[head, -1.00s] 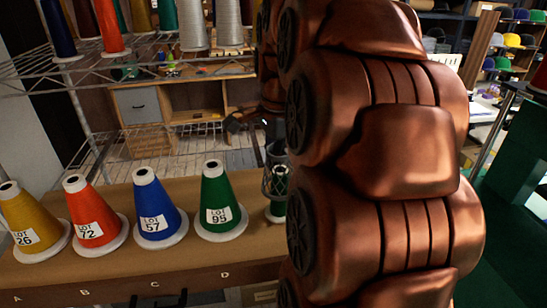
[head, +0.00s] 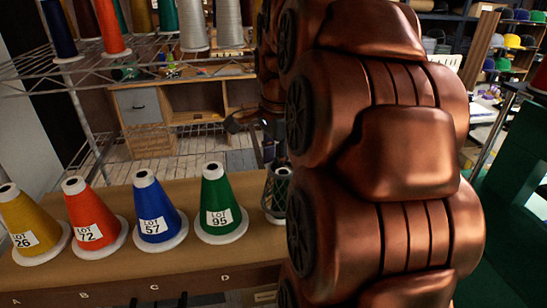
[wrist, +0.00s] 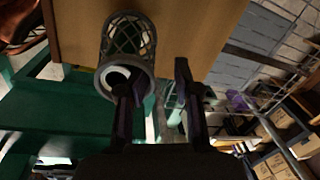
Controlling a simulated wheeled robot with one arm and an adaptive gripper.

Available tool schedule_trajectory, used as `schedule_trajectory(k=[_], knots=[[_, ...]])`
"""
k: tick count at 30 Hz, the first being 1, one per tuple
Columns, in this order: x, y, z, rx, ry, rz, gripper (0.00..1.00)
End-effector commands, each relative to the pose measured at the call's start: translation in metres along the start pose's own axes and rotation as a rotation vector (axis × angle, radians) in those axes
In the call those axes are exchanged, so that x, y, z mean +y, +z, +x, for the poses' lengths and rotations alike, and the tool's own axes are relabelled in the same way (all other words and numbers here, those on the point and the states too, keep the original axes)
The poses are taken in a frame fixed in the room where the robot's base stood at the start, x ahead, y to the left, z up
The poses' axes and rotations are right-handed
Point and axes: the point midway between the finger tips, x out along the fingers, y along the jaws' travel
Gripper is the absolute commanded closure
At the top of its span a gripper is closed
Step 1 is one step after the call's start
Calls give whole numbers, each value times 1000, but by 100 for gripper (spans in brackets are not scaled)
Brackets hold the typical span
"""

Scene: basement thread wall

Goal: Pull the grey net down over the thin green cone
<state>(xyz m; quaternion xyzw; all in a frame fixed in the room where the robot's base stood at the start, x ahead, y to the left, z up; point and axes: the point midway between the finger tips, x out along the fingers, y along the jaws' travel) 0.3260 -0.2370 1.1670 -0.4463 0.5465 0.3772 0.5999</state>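The grey net (head: 273,201) is a mesh sleeve around the thin green cone at the right of the lettered cone board. It reaches down to about the cone's base. The cone's white top (head: 284,172) stands at the net's upper end; its green body shows only dimly through the mesh, and my arm hides the right side. In the wrist view the net (wrist: 128,38) has a thick grey rim close to my gripper (wrist: 153,78), with the white cone top (wrist: 116,76) inside it. My fingers are apart; the left one overlaps the rim, the right one is clear of it.
Yellow (head: 27,222), orange (head: 93,217), blue (head: 157,207) and wide green (head: 220,203) cones stand left of the net on the brown board (head: 122,262). A wire rack (head: 62,85) stands behind. A green structure (head: 505,225) is at the right.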

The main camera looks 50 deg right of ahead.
Motion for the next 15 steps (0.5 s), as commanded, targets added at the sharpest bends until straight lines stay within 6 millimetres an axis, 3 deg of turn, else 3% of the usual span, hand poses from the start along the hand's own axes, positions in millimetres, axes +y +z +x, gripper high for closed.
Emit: schedule_trajectory(k=[5,15], knots=[[-1,-1,-12,2,-4,1,65],[-1,-1,-59,3,-5,1,65]])
